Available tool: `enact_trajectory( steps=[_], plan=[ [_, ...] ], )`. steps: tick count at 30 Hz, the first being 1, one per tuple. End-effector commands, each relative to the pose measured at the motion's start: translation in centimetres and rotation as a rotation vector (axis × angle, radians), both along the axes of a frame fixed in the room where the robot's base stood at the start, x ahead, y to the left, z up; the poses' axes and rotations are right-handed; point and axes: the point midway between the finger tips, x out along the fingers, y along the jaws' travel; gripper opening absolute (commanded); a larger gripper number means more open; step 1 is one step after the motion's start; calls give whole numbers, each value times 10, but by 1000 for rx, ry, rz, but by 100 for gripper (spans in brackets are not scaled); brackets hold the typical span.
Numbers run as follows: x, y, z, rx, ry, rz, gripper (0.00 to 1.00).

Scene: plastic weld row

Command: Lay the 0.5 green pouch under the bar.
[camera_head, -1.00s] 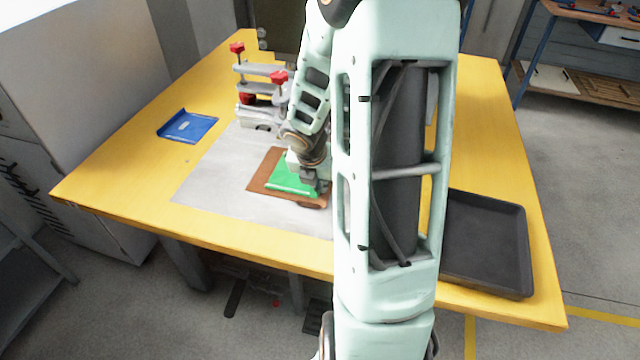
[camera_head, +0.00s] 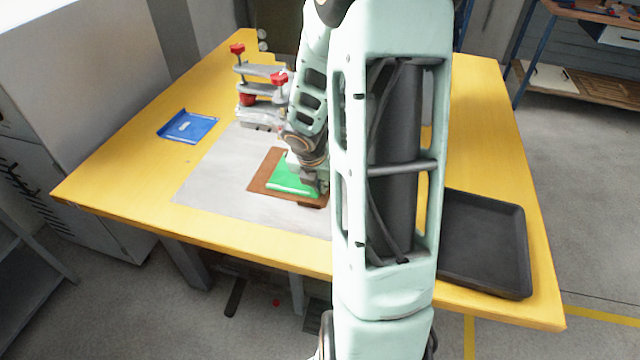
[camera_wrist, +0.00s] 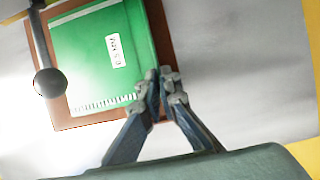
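The green pouch (camera_head: 287,179) lies flat on a brown mat (camera_head: 262,171) on the grey sheet. In the wrist view the green pouch (camera_wrist: 85,57) shows a white label with small rotated print, seemingly 0.5, and a row of white marks along its lower edge. My gripper (camera_head: 320,183) is at the pouch's right side in the head view. In the wrist view its fingertips (camera_wrist: 161,84) are close together at the pouch's edge, the left one overlapping the corner. Whether they pinch it is unclear. A clamp press (camera_head: 262,90) with red knobs and grey bars stands behind, partly hidden by my arm.
A blue tray (camera_head: 188,126) lies at the table's left. An empty black tray (camera_head: 487,243) is at the right. A rod with a dark ball end (camera_wrist: 49,83) crosses the left of the wrist view. Bare grey sheet (camera_head: 215,190) lies left of the mat.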

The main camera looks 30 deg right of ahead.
Motion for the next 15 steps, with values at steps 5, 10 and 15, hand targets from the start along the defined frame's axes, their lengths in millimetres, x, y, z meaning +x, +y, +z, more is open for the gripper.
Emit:
enact_trajectory(
  steps=[5, 10, 15],
  plan=[
    [0, 0, -1, 0, 0, 0, 0],
    [0, 0, -2, 0, 0, 1, 0],
    [0, 0, -2, 0, 0, 0, 13]
  ],
)
